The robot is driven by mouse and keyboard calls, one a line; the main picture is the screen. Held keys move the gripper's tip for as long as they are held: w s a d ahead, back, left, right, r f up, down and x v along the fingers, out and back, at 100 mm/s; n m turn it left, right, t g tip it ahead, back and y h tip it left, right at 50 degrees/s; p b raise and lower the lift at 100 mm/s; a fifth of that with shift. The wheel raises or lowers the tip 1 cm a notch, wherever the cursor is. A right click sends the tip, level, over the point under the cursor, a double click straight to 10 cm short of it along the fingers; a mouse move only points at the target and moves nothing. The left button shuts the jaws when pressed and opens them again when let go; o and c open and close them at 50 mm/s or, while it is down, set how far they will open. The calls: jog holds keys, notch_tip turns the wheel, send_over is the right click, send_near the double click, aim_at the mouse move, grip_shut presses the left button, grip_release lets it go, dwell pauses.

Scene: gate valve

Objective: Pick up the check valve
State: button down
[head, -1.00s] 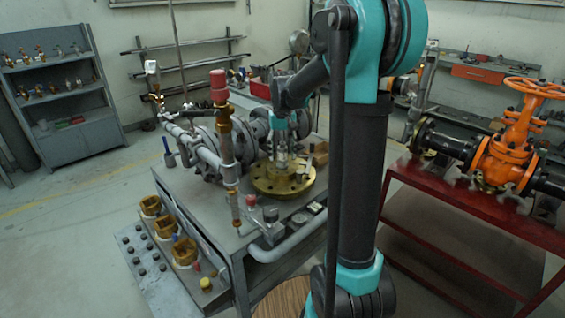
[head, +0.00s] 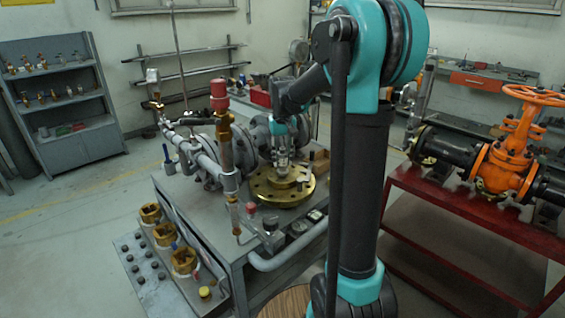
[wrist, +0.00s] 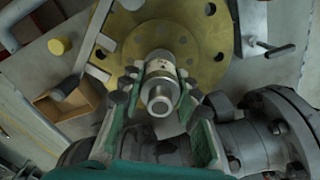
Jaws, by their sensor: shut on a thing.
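The check valve, as I take it, is a small silver cylinder (wrist: 160,98) with a round open end facing the wrist camera. My gripper (wrist: 163,80) has its green-edged fingers closed on both sides of it. In the head view my gripper (head: 283,160) points down over a round brass flange (head: 283,190) on the grey workbench. The flange, with bolt holes in its rim, also shows behind the cylinder in the wrist view (wrist: 213,45). The cylinder is small in the head view, and I cannot tell whether its lower end touches the flange.
A pipe assembly with a red-capped gauge column (head: 219,95) stands left of my gripper. Grey flanged pipe (wrist: 275,125) lies close by in the wrist view. A wooden box (wrist: 70,100) and yellow cap (wrist: 59,46) are on the bench. An orange gate valve (head: 505,155) stands on a red table.

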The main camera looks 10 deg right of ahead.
notch_tip(320, 180, up, 24)
jog(key=shift+f, duration=0.2)
dwell(1.1)
dwell(0.4)
